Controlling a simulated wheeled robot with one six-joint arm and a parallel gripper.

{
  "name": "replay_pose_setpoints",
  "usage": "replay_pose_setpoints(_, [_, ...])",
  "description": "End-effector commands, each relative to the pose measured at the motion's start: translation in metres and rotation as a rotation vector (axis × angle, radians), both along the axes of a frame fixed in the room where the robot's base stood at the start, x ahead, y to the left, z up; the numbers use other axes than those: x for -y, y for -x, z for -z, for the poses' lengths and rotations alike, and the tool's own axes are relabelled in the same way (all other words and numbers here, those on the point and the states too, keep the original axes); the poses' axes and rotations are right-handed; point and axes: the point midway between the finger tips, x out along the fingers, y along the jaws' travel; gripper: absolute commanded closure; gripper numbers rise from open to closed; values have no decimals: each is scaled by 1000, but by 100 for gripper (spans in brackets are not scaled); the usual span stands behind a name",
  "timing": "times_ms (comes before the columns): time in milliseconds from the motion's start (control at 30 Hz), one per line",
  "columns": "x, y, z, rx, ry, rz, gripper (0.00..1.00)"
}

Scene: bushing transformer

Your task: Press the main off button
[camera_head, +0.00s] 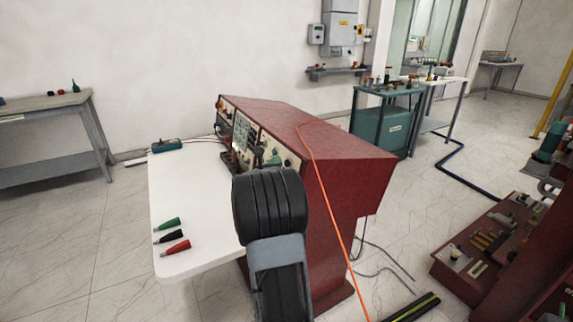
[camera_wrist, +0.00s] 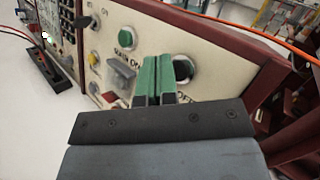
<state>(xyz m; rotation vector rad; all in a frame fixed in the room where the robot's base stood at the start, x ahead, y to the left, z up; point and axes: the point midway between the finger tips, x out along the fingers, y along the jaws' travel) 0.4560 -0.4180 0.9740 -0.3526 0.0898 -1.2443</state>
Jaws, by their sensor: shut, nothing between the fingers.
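In the wrist view, the control panel (camera_wrist: 218,62) has a cream face in a dark red frame. A round dark button (camera_wrist: 183,68) in a pale ring sits just right of my gripper (camera_wrist: 156,62), with partly hidden lettering below that seems to read OFF. A green button (camera_wrist: 126,38) is up and left, above lettering that seems to read MAIN ON. My gripper's green fingers are together, empty, in front of the panel between these buttons. Whether they touch it cannot be told. In the head view, my arm hides much of the panel's near end.
A grey switch lever (camera_wrist: 121,72), a red button (camera_wrist: 110,97) and a yellow button (camera_wrist: 95,57) are left of my fingers. The red console (camera_head: 345,155) carries an orange cable (camera_head: 325,180). The white tabletop (camera_head: 195,220) holds several coloured plugs.

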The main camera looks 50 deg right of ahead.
Motion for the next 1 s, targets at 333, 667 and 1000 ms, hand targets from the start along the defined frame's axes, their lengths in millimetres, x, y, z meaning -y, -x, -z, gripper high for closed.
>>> replay_pose_setpoints(333, [0, 0, 0, 0, 0, 0, 100])
replay_pose_setpoints(667, [1, 0, 1, 0, 0, 0, 100])
replay_pose_setpoints(1000, [6, 2, 4, 0, 1, 1, 100])
